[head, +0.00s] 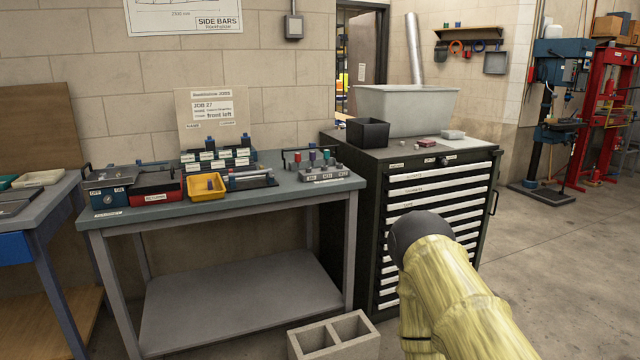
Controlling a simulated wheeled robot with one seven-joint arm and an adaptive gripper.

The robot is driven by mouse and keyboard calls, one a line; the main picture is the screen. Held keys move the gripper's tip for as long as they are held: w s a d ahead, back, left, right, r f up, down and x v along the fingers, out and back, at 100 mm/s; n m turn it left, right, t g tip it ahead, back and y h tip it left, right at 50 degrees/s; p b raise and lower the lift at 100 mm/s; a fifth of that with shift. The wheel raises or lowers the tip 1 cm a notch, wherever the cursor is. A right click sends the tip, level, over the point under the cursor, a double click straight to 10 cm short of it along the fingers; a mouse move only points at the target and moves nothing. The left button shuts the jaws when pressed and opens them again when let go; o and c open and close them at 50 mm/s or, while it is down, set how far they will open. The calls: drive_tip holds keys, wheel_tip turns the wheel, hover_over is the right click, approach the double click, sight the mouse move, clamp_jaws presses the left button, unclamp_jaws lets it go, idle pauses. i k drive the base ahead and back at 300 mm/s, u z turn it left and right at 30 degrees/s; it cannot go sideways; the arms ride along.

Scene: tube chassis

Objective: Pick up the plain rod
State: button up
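The grey workbench (290,205) stands at left centre with several small parts on its top. A dark tray (262,181) near the middle of the bench has a thin, light, rod-like piece lying along it, too small to tell whether it is the plain rod. A rack (325,175) at the bench's right end holds several upright short pieces with red, blue, green and purple tops. I cannot single out the plain rod for certain. My yellow-sleeved arm shows at the lower right, in front of the drawer cabinet. My gripper's fingers are not in view.
A yellow bin (206,186) and a red box (156,187) sit on the bench. The dark drawer cabinet (368,220) stands right of it, bearing a grey tub (405,108) and black box (367,133). A concrete block (335,338) lies in front. Floor at right is clear.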

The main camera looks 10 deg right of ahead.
sight(259, 172)
drive_tip(key=u, duration=1.4)
drive_tip(key=i, duration=1.7)
drive_tip(key=z, duration=0.9)
drive_tip(key=i, duration=0.5)
drive_tip(key=z, duration=0.65)
